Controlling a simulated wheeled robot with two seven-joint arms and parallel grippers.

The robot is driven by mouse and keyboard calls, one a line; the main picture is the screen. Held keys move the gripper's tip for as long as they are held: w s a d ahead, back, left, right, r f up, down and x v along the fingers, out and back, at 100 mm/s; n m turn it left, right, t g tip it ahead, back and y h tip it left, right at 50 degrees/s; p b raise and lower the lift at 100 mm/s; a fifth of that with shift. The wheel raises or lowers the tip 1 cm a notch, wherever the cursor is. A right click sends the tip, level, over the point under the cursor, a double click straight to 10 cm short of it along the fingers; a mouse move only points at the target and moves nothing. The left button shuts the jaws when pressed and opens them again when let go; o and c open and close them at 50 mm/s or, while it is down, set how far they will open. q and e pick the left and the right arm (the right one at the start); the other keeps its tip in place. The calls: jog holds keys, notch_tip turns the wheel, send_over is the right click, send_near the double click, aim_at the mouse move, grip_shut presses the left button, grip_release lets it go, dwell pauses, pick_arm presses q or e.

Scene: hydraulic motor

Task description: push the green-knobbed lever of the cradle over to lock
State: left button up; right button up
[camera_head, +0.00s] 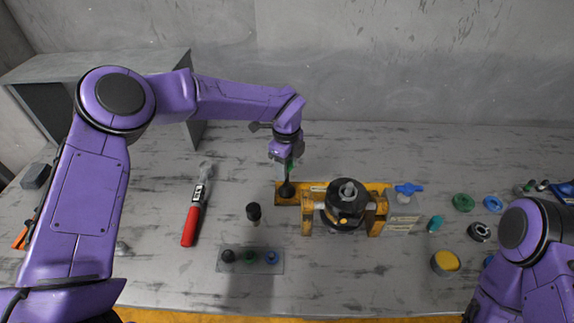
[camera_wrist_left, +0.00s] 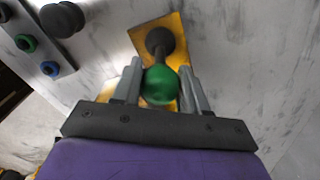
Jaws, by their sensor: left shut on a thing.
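The yellow cradle (camera_head: 308,222) stands on the table and holds a dark round motor (camera_head: 346,200). Its lever stands at the left end of the yellow base, with a dark boot (camera_head: 287,189) at its foot. My left gripper (camera_head: 286,162) is above that end, shut on the lever's green knob. In the left wrist view the green knob (camera_wrist_left: 161,84) sits between the two grey fingers, with the dark lever foot (camera_wrist_left: 160,42) beyond it on the yellow plate. My right arm shows at the lower right, but its gripper is out of view.
A red-handled tool (camera_head: 192,222) lies to the left. A plate with several knobs (camera_head: 250,260) and a dark knob (camera_head: 253,212) are in front. A blue valve handle (camera_head: 408,189) and several round parts are to the right. A grey box (camera_head: 100,75) stands back left.

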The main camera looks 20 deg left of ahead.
pick_arm(q)
jog(key=shift+a, duration=0.2)
jog(key=shift+s+a, duration=0.2)
jog(key=shift+a, duration=0.4)
jog(key=shift+s+a+f, duration=0.25)
jog(key=shift+a, duration=0.4)
jog(key=shift+a+b, duration=0.1)
jog(key=shift+b, duration=0.2)
